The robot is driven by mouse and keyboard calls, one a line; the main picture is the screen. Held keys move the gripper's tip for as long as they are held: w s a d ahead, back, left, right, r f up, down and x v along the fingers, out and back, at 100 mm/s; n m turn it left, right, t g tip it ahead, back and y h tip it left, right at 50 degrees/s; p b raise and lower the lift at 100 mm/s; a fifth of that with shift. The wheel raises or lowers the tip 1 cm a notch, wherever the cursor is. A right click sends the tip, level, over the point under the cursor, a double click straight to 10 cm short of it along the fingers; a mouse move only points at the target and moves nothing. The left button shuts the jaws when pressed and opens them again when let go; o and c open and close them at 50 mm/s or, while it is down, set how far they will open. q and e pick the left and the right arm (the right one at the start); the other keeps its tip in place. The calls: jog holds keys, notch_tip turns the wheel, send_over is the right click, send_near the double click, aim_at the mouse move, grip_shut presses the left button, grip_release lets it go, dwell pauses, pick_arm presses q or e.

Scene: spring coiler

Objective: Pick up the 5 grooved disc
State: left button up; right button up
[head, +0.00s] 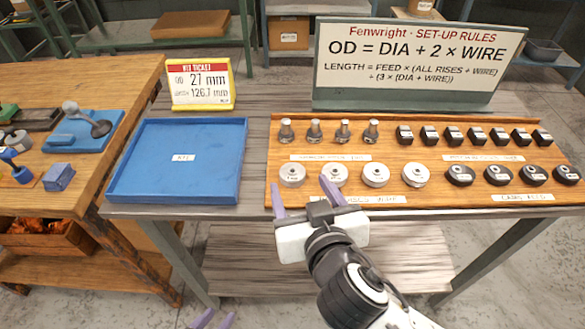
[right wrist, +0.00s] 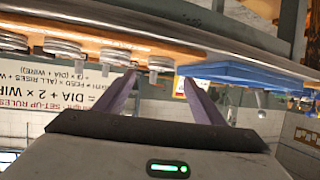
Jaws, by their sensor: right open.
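A row of silver grooved discs stands along the front left of the wooden board: the leftmost (head: 292,174), the second (head: 333,176), the third (head: 375,174) and the rightmost (head: 415,175). Their small markings are too small to read, so I cannot tell which is the 5. My right gripper (head: 304,190) is open and empty at the board's front edge, its purple fingers pointing towards the leftmost disc. In the right wrist view, upside down, that disc (right wrist: 160,65) appears between the fingers (right wrist: 160,95), apart from them. My left gripper (head: 215,319) shows only its separated fingertips at the bottom edge.
The board (head: 440,195) also holds several metal posts (head: 314,130), black blocks (head: 453,135) and black round pieces (head: 498,174). An empty blue tray (head: 175,185) lies left of it. A ticket (head: 201,85) and a rules sign (head: 410,60) stand behind.

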aim_at(294, 175)
jog(key=shift+w+a+f, duration=0.1)
jog(key=shift+w+f, duration=0.15)
jog(key=shift+w, duration=0.35)
jog(key=x, duration=0.4)
jog(key=shift+w+a+f, duration=0.1)
jog(key=shift+w+f, duration=0.05)
jog(key=shift+w, duration=0.05)
jog(key=shift+w+f, duration=0.1)
jog(key=shift+w, duration=0.05)
jog(key=c, duration=1.3)
jog(key=shift+c, duration=0.3)
